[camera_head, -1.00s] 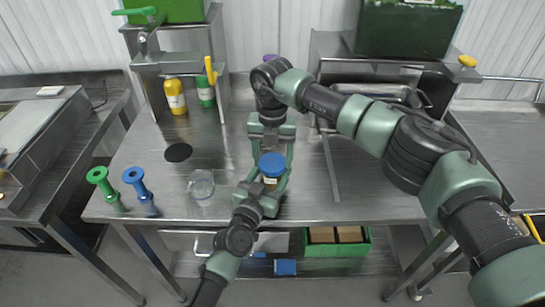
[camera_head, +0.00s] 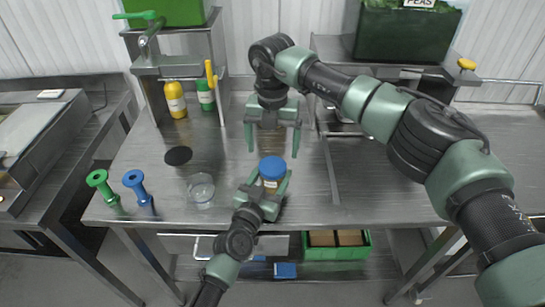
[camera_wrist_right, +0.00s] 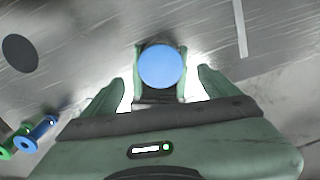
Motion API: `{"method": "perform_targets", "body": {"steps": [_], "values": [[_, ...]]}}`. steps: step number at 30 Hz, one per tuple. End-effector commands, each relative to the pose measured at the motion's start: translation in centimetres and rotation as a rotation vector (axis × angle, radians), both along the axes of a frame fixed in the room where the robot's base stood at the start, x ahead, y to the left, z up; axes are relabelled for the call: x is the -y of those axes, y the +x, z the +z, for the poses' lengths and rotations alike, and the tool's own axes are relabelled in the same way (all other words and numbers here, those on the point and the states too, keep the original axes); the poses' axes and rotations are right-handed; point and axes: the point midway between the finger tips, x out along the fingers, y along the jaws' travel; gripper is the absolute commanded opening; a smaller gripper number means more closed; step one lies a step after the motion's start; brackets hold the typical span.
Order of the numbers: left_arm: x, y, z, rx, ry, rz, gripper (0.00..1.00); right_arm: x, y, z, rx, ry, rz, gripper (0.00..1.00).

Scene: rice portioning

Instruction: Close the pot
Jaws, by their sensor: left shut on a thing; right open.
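The pot is a small jar (camera_head: 270,183) with a brownish body and a label, topped by a blue lid (camera_head: 272,167). The lid sits on the jar's mouth; I cannot tell whether it is screwed tight. My left gripper (camera_head: 272,186) is shut around the jar's body from the front. My right gripper (camera_head: 271,138) is open and empty, above and behind the jar, its fingers apart and pointing down. In the right wrist view the blue lid (camera_wrist_right: 161,66) shows from above between the right fingertips (camera_wrist_right: 160,82), with my left fingers on either side of the jar.
An open clear glass (camera_head: 201,189) stands left of the jar. A green spool-shaped tool (camera_head: 99,180) and a blue one (camera_head: 135,181) are at the left front edge. A black disc (camera_head: 178,155) lies behind. Yellow (camera_head: 175,100) and green (camera_head: 206,97) bottles stand under the left rack.

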Motion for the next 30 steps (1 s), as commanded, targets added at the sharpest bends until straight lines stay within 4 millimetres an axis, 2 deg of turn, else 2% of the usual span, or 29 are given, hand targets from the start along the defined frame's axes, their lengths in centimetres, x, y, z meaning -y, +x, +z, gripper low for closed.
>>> {"method": "perform_targets", "body": {"steps": [3, 9, 13, 22, 23, 24, 25, 30], "values": [[0.0, 0.0, 0.0, 0.0, 0.0, 0.0, 0.0, 0.0, 0.1, 2.7, 0.003, 0.0, -0.001, 0.89], [0.0, 0.0, 0.0, 0.0, 0.0, 0.0, 0.0, 0.0, 0.1, 5.6, 0.001, 0.002, -0.001, 0.89], [0.0, 0.0, 0.0, 0.0, 0.0, 0.0, 0.0, 0.0, 0.0, 6.4, 0.0, 0.0, -0.001, 0.89], [0.0, 0.0, 0.0, 0.0, 0.0, 0.0, 0.0, 0.0, 0.0, 6.5, -0.001, 0.0, -0.001, 0.89], [0.0, 0.0, 0.0, 0.0, 0.0, 0.0, 0.71, 0.0, 0.0, 6.5, -0.001, 0.001, -0.001, 0.89], [0.0, 0.0, 0.0, 0.0, 0.0, 0.0, 0.82, 0.0, 0.0, 6.5, 0.0, 0.001, -0.001, 0.89], [0.0, 0.0, 0.0, 0.0, 0.0, 0.0, 0.88, 0.0, 0.0, 6.5, -0.001, 0.001, -0.001, 0.89], [0.0, 0.0, 0.0, 0.0, 0.0, 0.0, 0.88, 0.0, 0.0, 6.5, 0.0, 0.001, -0.001, 0.89]]}}
